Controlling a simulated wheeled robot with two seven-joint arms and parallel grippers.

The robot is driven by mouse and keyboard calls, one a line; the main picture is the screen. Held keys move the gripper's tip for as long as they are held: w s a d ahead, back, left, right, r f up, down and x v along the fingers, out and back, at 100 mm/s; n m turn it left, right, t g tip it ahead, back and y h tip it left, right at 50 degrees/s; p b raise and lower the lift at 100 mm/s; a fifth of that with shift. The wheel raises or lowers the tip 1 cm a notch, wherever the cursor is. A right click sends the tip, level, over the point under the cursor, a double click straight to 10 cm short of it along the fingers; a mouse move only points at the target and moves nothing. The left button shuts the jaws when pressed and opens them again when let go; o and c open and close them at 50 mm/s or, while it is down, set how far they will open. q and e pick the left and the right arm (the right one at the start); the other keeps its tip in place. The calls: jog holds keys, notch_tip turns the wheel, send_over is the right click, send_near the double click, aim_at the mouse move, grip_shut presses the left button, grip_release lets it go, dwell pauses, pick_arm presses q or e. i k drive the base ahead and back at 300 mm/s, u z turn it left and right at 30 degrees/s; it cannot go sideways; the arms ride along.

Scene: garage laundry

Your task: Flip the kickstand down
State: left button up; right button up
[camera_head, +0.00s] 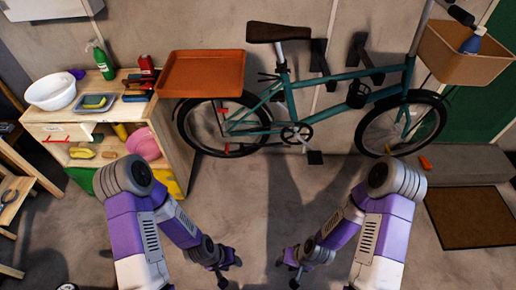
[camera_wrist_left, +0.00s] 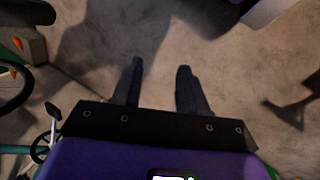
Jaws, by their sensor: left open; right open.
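The teal bicycle (camera_head: 340,95) stands upright side-on along the back wall. Its rear wheel (camera_head: 181,125) is at the left, below an orange tray. Small red parts (camera_head: 226,148) show by the rear wheel; I cannot tell if one is the kickstand or how it is set. My left gripper (camera_head: 229,264) is low over the floor in front of the bike, well apart from it. In the left wrist view its two fingers (camera_wrist_left: 159,82) are spread with bare floor between them. My right gripper (camera_head: 292,268) is also over the floor, open and apart from the bike.
A wooden bench (camera_head: 165,135) with a white bowl (camera_head: 51,91) and a green spray bottle (camera_head: 103,60) stands at the left. An orange tray (camera_head: 201,73) is over the rear wheel. A brown mat (camera_head: 468,217) lies at the right. The floor before the bike is clear.

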aim_at(243, 147)
jog(key=k, duration=0.65)
jog(key=z, duration=0.55)
jog(key=i, duration=1.7)
jog(key=u, duration=0.1)
